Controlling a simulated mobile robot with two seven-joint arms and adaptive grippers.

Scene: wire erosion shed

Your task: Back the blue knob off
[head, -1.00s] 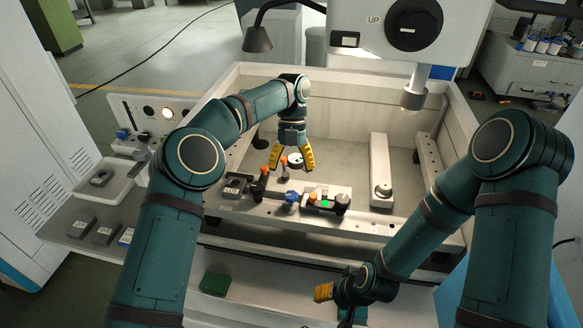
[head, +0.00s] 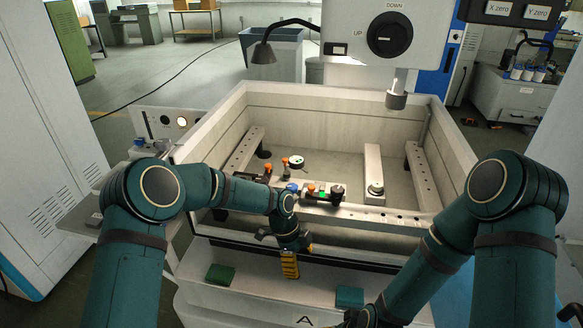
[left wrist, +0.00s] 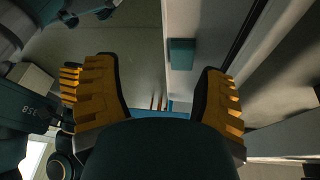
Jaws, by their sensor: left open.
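The blue knob (head: 292,187) is small in the head view, on the fixture bar at the tank's near side. It sits left of the green-lit part, partly behind my left forearm. My left gripper (head: 290,268) is open and empty. It points down in front of the tank, over the pale front ledge, nearer than the knob and apart from it. In the left wrist view its two yellow-padded fingers (left wrist: 160,95) stand wide apart with nothing between them.
The open tank (head: 330,95) has pale walls and perforated rails. Orange-topped posts (head: 285,162) and a black knob (head: 338,191) stand near the blue knob. A green pad (head: 220,274) and a teal pad (head: 349,296) lie on the front ledge. A machine head hangs above.

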